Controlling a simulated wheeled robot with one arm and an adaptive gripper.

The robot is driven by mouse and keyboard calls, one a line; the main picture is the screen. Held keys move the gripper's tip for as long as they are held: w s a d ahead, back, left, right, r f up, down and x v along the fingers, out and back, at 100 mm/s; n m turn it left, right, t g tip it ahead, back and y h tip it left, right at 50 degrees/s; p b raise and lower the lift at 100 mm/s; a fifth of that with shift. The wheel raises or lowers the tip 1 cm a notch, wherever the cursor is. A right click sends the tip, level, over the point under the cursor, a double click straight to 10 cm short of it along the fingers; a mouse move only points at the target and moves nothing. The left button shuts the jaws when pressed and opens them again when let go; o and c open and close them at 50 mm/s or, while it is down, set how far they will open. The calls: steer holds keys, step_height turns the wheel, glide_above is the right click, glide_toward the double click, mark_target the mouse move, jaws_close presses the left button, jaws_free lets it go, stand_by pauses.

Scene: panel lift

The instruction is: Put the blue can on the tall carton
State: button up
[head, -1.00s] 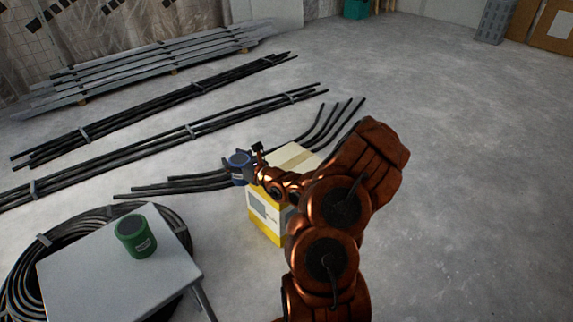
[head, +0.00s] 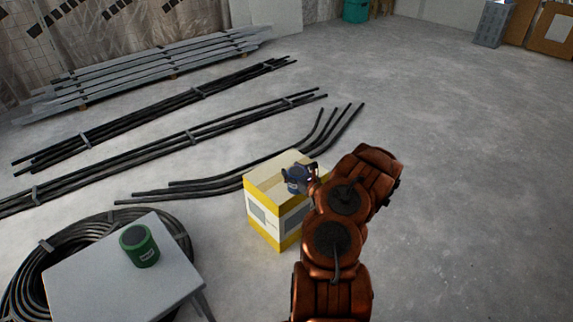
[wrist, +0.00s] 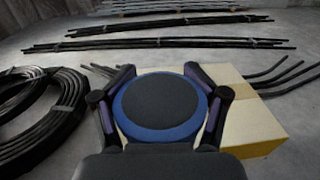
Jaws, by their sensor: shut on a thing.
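The blue can (head: 295,181) is in my gripper (head: 307,176), over the top of the tall carton in the head view. The carton (head: 268,183) is yellow and white with a pale tan top. In the wrist view the can's round dark lid with a blue rim (wrist: 160,105) sits between the two fingers of my gripper (wrist: 160,110), which are shut on its sides. The carton's top (wrist: 250,120) shows behind and to the right of the can. I cannot tell whether the can's base touches the carton, since its underside is hidden.
A green can (head: 140,246) stands on a small grey table (head: 95,275) at the lower left. A black cable coil (head: 30,262) lies beside and under the table. Several black pipes (head: 240,115) lie on the floor behind the carton. The floor at right is clear.

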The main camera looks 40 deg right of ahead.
steer(key=w+d, duration=0.2)
steer(key=w, duration=0.1)
steer(key=w+d+b, duration=0.1)
steer(key=w+d, duration=0.1)
steer(key=w, duration=0.1)
steer(key=w+d+f+b, duration=0.1)
steer(key=w+d, duration=0.1)
steer(key=w, duration=0.1)
steer(key=shift+d+f, duration=0.1)
steer(key=shift+d, duration=0.25)
steer(key=shift+w+d+f+b, duration=0.1)
steer(key=shift+w+f+b, duration=0.1)
steer(key=shift+f, duration=0.35)
steer(key=shift+w+d+f+b, duration=0.15)
steer(key=shift+w+f+b, duration=0.1)
steer(key=shift+f, duration=0.35)
steer(key=shift+w+d+f+b, duration=0.1)
steer(key=shift+w+f+b, duration=0.1)
steer(key=shift+f, duration=0.35)
steer(key=o, duration=1.5)
steer(key=shift+f, duration=0.15)
steer(key=shift+s+r, duration=0.1)
steer(key=shift+r, duration=0.1)
steer(key=s, duration=0.4)
steer(key=s+a+p, duration=0.1)
steer(key=s, duration=0.3)
steer(key=s+p, duration=0.1)
steer(key=s, duration=0.3)
steer(key=shift+a+f, duration=0.1)
steer(key=shift+a, duration=0.05)
